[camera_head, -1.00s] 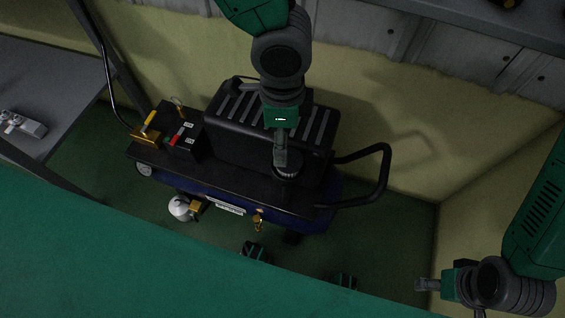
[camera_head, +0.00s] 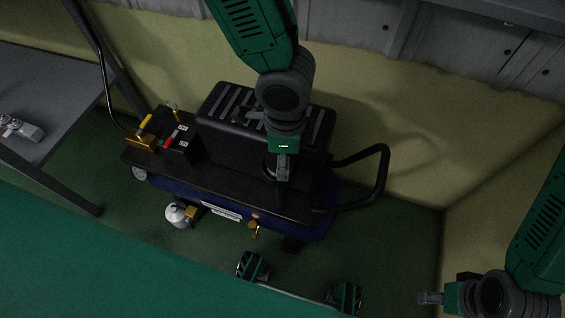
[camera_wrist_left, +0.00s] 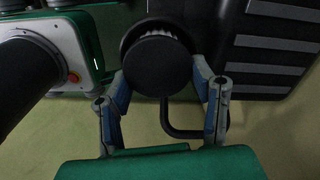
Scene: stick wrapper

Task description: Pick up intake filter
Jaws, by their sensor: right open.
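The intake filter is a round black disc (camera_wrist_left: 158,66) with a pale ribbed edge behind it in the left wrist view. My left gripper (camera_wrist_left: 162,84) has one finger on each side of the disc, their tips close to its edges. I cannot tell whether they press on it. In the head view my left gripper (camera_head: 281,168) points down over the compressor (camera_head: 225,125), and its finger partly hides the filter. My right gripper (camera_head: 430,298) is open and empty at the lower right, away from the compressor.
A grey table (camera_head: 45,85) stands at the left. Yellow walls close in behind and to the right.

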